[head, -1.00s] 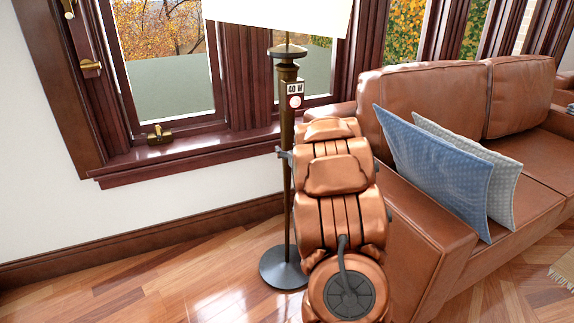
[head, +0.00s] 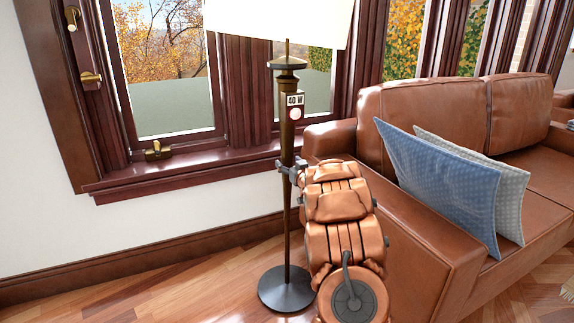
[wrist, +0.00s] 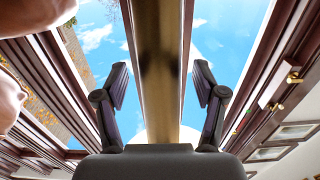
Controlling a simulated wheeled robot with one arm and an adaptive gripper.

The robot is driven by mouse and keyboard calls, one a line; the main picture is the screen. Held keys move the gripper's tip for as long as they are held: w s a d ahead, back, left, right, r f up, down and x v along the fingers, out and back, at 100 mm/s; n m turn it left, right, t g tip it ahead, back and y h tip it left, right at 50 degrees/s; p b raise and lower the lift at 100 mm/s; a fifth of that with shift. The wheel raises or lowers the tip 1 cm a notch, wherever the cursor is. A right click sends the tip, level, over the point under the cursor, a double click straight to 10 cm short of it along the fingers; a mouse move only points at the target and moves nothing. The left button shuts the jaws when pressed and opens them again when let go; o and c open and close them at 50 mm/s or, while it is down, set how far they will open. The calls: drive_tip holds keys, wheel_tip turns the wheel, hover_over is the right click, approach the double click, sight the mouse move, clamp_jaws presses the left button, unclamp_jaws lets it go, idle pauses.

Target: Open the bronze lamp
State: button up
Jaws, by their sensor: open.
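The bronze lamp (head: 287,135) is a floor lamp with a dark bronze stem, a round dark base (head: 286,289) and a white shade (head: 280,20), cut off at the top. A "40 W" label (head: 295,100) with a pale round button (head: 296,114) below it sits on the upper stem. My gripper (head: 290,168) is at the stem, below the button. In the wrist view the stem (wrist: 158,60) runs between the two spread fingers of my gripper (wrist: 160,82), with gaps on both sides. The exact contact is partly hidden in the head view.
A brown leather sofa (head: 420,225) with blue and grey cushions stands close on the right, beside my arm. Behind the lamp is a window with a dark wooden sill (head: 180,170) and brass fittings (head: 157,151). Wooden floor (head: 180,285) is clear on the left.

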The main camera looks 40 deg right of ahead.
drive_tip(key=shift+x, duration=0.85)
clamp_jaws()
